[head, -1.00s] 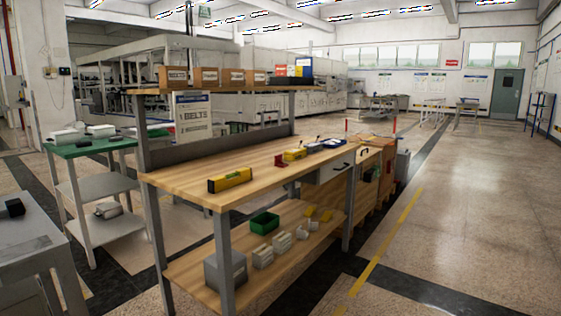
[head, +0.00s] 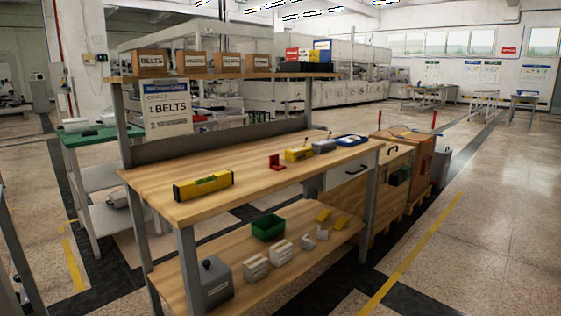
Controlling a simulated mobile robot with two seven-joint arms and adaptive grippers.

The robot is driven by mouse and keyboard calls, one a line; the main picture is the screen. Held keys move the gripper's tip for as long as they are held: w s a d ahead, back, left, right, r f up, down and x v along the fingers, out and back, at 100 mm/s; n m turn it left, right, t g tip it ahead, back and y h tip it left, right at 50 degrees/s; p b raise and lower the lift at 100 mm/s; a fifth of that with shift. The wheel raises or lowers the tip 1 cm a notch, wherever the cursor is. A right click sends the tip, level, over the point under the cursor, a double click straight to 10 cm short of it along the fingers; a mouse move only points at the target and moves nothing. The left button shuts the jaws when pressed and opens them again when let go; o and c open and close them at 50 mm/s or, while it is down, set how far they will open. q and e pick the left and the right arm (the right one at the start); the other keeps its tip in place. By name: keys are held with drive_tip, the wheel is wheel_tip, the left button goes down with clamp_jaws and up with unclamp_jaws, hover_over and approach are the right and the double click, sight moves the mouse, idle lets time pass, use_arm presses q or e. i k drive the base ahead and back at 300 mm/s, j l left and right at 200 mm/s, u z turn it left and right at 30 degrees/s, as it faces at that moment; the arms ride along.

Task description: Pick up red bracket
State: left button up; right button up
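The red bracket (head: 276,162) stands on the wooden top of the workbench (head: 240,177), near the middle of its length. It is a small L-shaped piece with one upright side. A yellow spirit level (head: 203,185) lies to its left, nearer the front edge. A yellow item (head: 298,154) sits close to its right. Neither of my grippers shows in the head view.
A grey item (head: 324,146) and a blue tray (head: 351,141) lie farther right on the bench. The lower shelf holds a green bin (head: 268,227) and several parts. A green-topped cart (head: 90,136) stands left. Open floor (head: 480,240) lies right.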

sight(275, 159)
drive_tip(key=i+l, duration=0.2)
drive_tip(key=l, duration=0.15)
drive_tip(key=i+l+u, duration=0.15)
drive_tip(key=l, duration=0.2)
drive_tip(key=i+l, duration=0.2)
drive_tip(key=l, duration=0.15)
drive_tip(key=i+u, duration=0.05)
